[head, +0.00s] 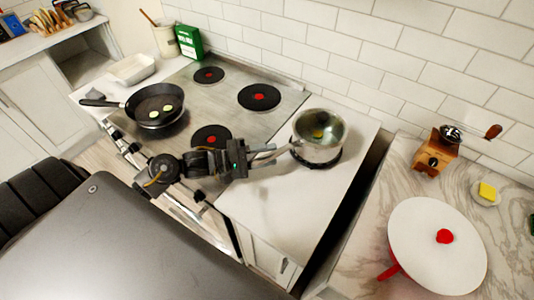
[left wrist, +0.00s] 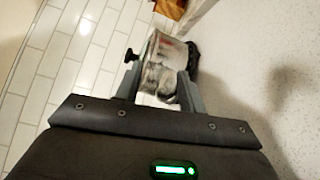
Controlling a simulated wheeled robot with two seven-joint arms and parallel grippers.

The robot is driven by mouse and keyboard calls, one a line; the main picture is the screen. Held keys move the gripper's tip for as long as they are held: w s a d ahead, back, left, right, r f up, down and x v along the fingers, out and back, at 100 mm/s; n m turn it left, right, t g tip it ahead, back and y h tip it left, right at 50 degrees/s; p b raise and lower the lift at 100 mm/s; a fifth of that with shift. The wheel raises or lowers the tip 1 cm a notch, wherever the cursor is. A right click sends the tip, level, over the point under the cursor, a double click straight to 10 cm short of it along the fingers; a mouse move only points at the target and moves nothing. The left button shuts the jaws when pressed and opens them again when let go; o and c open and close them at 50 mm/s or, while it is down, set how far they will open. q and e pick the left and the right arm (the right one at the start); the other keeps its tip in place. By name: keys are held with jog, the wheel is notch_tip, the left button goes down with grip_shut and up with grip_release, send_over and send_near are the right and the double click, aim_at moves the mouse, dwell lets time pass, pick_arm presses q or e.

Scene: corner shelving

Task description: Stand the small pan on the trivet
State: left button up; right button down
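The small pan (head: 318,138) is a shiny steel pan with something yellow-green inside. It is upright over the black trivet (head: 322,162) on the white counter and looks to rest on it; the contact is mostly hidden. My left gripper (head: 276,153) is left of the pan at its handle side. In the left wrist view the fingers (left wrist: 160,82) stand apart, with the pan's metal (left wrist: 163,52) just beyond and between them. The trivet's dark edge (left wrist: 193,58) shows beside it. My right gripper is not in view.
A black frying pan (head: 155,106) with eggs stands on the stove (head: 225,104) to the left. A dark gap separates the counter from the marble top, which holds a coffee grinder (head: 437,152) and a white lid with a red knob (head: 425,262). The tiled wall is behind.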

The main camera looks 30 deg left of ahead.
pick_arm(q)
jog(key=b+v, duration=0.2)
jog(key=v, duration=0.7)
jog(key=shift+s+a+r, duration=0.15)
jog(key=shift+s+a, duration=0.3)
jog(key=shift+a, duration=0.05)
